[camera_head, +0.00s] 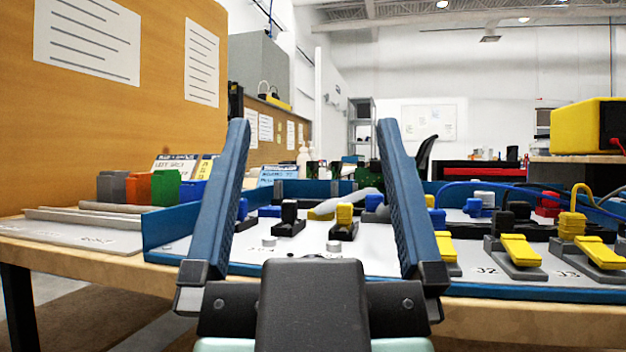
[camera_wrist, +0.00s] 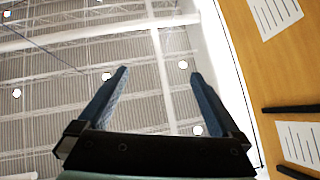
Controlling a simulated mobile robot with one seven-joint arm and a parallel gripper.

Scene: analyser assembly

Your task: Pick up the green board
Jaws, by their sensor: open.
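My gripper (camera_head: 313,125) is open and empty in the head view, its two blue fingers raised in front of the workbench. The wrist view also shows my gripper (camera_wrist: 160,73) open, with only ceiling between its fingers. A small dark green piece (camera_head: 364,175) shows at the back of the bench, left of the right finger and partly hidden; I cannot tell whether it is the green board. A green block (camera_head: 166,187) stands in a row at the left, well apart from my gripper. The wrist view shows no board.
A blue-rimmed tray (camera_head: 490,292) holds several yellow, black and blue parts on a light panel. Grey and orange blocks stand at the left. A wooden panel (camera_head: 140,110) rises at the left. A yellow device (camera_head: 582,127) stands at the right.

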